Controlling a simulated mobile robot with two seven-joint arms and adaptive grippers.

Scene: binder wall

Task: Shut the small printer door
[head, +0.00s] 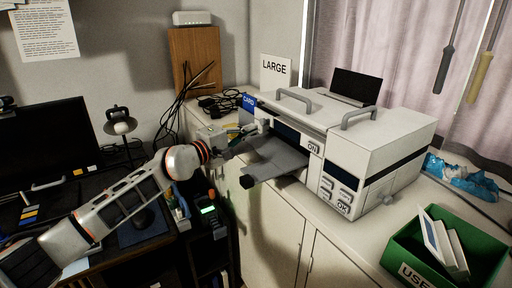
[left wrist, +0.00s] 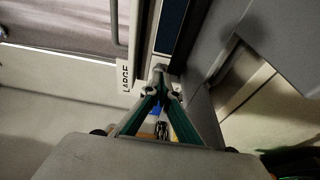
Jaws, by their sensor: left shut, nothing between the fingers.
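The white printer (head: 385,140) stands on the white cabinet top. A grey flap (head: 278,158), which looks like the small door, stands open and juts out from its front, with a dark block at its outer corner. My left gripper (head: 236,147) is at the left side of this flap, close to the printer's front; I cannot tell if it touches. In the left wrist view my left gripper (left wrist: 160,74) is shut and empty, its tips beside the printer's dark blue strip (left wrist: 172,24) and a grey panel (left wrist: 265,30). My right gripper is not in view.
A green box (head: 480,240) with white items stands at the front right. Black cables (head: 222,102) and a LARGE sign (head: 275,74) are behind the printer. A blue CARD box (head: 249,101) is close to its left side. A monitor (head: 45,140) stands on the dark desk.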

